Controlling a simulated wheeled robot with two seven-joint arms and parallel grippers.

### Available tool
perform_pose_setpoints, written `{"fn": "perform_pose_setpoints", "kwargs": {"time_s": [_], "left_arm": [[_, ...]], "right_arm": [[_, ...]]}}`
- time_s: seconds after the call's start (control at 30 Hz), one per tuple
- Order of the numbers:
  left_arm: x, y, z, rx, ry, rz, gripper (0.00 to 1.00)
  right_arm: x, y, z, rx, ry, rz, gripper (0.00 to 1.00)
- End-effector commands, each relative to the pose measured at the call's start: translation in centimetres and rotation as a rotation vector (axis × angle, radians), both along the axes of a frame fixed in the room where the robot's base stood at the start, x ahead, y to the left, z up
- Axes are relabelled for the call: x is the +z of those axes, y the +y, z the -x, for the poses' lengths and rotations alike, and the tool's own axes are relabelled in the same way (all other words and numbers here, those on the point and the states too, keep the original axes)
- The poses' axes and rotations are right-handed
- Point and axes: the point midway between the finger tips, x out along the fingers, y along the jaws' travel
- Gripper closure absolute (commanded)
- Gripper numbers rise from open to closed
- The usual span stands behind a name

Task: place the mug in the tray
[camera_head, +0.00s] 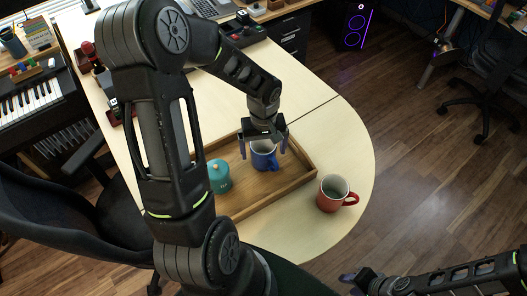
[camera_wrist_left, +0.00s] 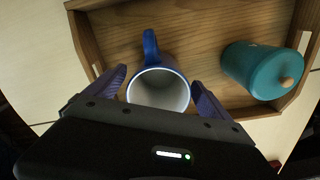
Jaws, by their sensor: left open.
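A blue mug (camera_head: 265,158) stands upright inside the wooden tray (camera_head: 297,183). In the left wrist view the blue mug (camera_wrist_left: 158,90) shows its pale inside, with its handle pointing to the top of the picture. My left gripper (camera_head: 264,148) is open above the blue mug, with one finger on each side of it. I cannot tell whether the fingers touch it. A red mug (camera_head: 332,194) stands on the table outside the tray, to its right, handle to the right. My right gripper (camera_head: 362,281) is low at the right, away from the table, its jaws unclear.
A teal lidded jar (camera_head: 218,177) stands in the tray left of the blue mug, and right of it in the left wrist view (camera_wrist_left: 262,70). A black chair (camera_head: 60,215) stands at the left.

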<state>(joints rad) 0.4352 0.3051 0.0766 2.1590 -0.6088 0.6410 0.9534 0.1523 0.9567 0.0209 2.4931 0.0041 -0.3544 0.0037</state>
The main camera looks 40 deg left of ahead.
Motion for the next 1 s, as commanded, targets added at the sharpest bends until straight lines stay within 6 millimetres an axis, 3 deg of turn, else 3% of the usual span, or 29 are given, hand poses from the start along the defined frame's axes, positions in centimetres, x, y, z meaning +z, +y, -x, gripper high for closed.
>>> {"fn": "perform_pose_setpoints", "kwargs": {"time_s": [0.3,0.5,1.0], "left_arm": [[6.7,0.0,-0.1,0.0,-0.006,-0.001,0.07],[9.5,0.0,-0.1,0.0,-0.003,0.0,0.07],[10.2,0.0,0.0,-0.001,0.0,0.001,0.07]], "right_arm": [[-0.3,0.0,0.0,0.001,-0.001,-0.001,0.64],[-0.4,0.0,-0.1,0.001,-0.001,-0.001,0.64],[-0.4,0.0,-0.1,0.001,-0.001,-0.001,0.64]]}}
